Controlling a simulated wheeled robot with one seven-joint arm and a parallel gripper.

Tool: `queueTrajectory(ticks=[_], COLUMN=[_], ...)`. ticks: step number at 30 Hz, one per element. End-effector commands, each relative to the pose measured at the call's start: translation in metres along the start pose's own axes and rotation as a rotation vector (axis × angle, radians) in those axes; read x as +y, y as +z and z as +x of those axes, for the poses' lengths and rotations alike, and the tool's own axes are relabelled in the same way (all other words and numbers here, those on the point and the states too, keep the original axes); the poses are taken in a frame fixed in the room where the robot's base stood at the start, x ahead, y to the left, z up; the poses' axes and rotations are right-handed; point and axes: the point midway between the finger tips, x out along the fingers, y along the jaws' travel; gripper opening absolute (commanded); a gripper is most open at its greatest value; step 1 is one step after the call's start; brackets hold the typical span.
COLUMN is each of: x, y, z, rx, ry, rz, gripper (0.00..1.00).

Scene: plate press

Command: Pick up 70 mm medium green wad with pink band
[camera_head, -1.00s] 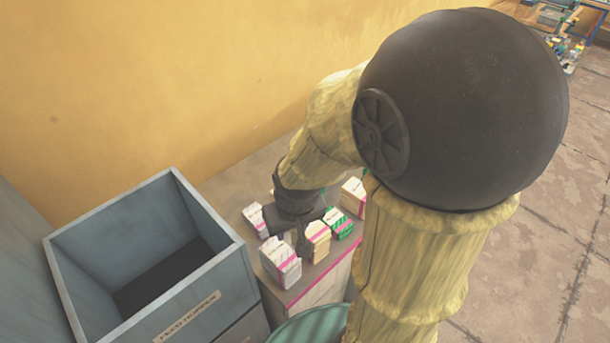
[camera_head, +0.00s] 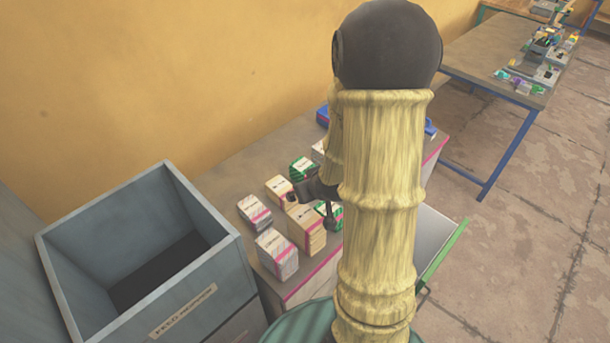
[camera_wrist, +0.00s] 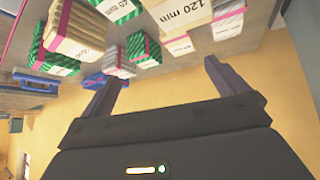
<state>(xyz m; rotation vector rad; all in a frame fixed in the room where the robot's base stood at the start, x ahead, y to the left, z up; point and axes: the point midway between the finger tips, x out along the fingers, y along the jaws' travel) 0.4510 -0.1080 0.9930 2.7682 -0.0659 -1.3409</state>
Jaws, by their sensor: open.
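Several small wads with white labels and bands stand on the bench. In the head view one green wad (camera_head: 302,168) is behind my gripper (camera_head: 311,203) and another green wad (camera_head: 330,213) is by its right finger, partly hidden. In the wrist view a green wad with a pink band (camera_wrist: 142,48) is beyond the gap of my gripper (camera_wrist: 160,84). Another green wad (camera_wrist: 32,84) is at the left, and one more green wad (camera_wrist: 118,8) is at the top edge. I cannot read 70 mm on any label. My gripper is open and empty.
Cream wads (camera_head: 306,230) and pale grey wads (camera_head: 276,254) crowd around my gripper on the bench (camera_head: 225,187). A grey open bin (camera_head: 215,262) stands at left against the bench. A yellow wall rises behind. A blue item (camera_wrist: 92,80) lies farther along the bench.

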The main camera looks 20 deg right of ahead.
Motion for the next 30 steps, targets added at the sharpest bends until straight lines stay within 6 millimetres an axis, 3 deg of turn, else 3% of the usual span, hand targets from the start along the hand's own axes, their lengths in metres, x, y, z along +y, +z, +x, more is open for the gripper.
queueTrajectory(ticks=[1,6,12,24,30], x=[0.012,0.04,0.059,0.061,0.06], y=[0.004,0.004,0.004,0.001,-0.006], z=[0.012,0.034,0.041,0.041,0.058], rx=[0.041,0.221,0.374,0.401,0.399], ry=[0.0,-0.013,-0.023,-0.024,-0.027], rz=[0.012,0.041,0.078,0.082,0.08], gripper=[0.99,0.99,0.99,0.99,0.99])
